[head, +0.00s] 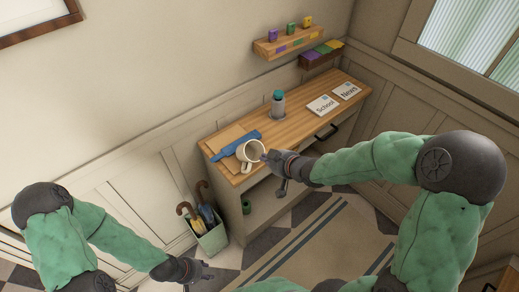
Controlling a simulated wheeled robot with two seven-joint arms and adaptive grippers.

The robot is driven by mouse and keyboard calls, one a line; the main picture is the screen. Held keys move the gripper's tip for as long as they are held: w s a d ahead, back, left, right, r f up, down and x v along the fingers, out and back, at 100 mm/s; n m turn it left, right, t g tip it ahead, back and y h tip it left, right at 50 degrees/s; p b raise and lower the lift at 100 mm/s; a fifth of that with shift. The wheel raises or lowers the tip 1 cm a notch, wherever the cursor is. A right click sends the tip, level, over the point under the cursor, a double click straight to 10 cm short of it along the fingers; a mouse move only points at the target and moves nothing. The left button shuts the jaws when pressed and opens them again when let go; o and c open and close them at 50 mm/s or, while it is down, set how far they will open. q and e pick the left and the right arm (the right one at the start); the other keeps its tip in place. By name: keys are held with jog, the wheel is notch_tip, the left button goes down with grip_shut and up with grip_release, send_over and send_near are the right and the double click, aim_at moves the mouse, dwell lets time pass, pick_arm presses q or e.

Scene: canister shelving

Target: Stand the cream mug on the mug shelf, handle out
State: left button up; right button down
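The cream mug (244,151) is at the left end of the wooden desk top, its opening visible from above and its handle at the lower left. My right gripper (265,158) is at the mug's right side, its tip against or very near the wall. Whether it grips the mug, and whether the mug touches the desk, I cannot tell. My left gripper (205,272) is low at the bottom, away from the desk, with its fingers apart and nothing between them. A wall shelf (268,47) holds small purple, green and yellow canisters. I cannot tell which surface is the mug shelf.
A blue object (236,145) lies behind the mug. An umbrella bin (211,238) stands left.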

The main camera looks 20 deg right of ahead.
jog(key=s+d+p, duration=0.1)
jog(key=s+d, duration=0.1)
jog(key=s, duration=0.4)
jog(key=shift+s+d, duration=0.25)
jog(key=shift+s, duration=0.15)
